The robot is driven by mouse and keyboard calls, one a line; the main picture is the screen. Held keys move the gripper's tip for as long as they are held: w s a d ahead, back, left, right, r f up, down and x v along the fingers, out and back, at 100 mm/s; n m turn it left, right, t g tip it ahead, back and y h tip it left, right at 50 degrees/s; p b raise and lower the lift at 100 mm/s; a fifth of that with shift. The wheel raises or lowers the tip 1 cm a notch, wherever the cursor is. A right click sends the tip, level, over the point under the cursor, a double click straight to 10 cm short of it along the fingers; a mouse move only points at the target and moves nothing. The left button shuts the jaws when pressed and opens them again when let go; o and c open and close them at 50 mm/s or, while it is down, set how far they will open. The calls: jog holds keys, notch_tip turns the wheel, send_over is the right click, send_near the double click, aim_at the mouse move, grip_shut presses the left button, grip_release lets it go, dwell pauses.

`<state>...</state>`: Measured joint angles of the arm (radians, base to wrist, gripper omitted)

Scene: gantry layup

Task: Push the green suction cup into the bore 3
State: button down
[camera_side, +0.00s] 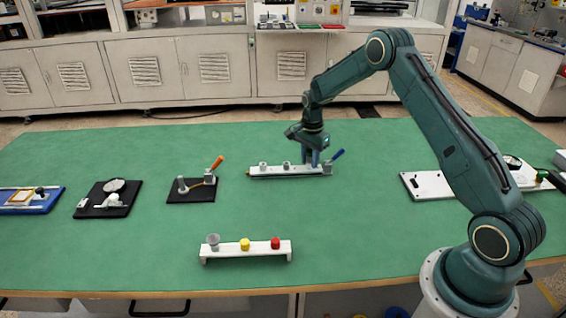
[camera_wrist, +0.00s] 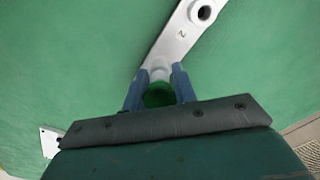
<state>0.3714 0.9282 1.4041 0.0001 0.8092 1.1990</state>
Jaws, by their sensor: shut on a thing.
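The green suction cup (camera_wrist: 158,95) is between the two blue fingers of my gripper (camera_wrist: 160,77) in the wrist view. My gripper is shut on it. A whitish round part shows just past the cup at the fingertips; whether the cup sits in a bore or above it, I cannot tell. The white bar (camera_wrist: 178,42) runs up and right from there, with a label "2" and an open round bore (camera_wrist: 204,12) beyond. In the side view, my gripper (camera_side: 312,163) is over the right part of the bar (camera_side: 285,171), hiding the cup.
A white rack (camera_side: 225,252) with grey, yellow and red cups stands at the front. Black boards (camera_side: 177,196) with parts lie left of the bar, one with an orange-handled tool. A blue-handled lever (camera_side: 338,155) stands at the bar's right end. A white plate (camera_side: 416,189) lies farther right.

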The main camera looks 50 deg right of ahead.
aim_at(310, 151)
jog(key=shift+f, duration=0.2)
jog(key=c, duration=1)
grip_release()
jog(key=shift+c, duration=0.2)
jog(key=shift+r, duration=0.1)
notch_tip(310, 151, up, 14)
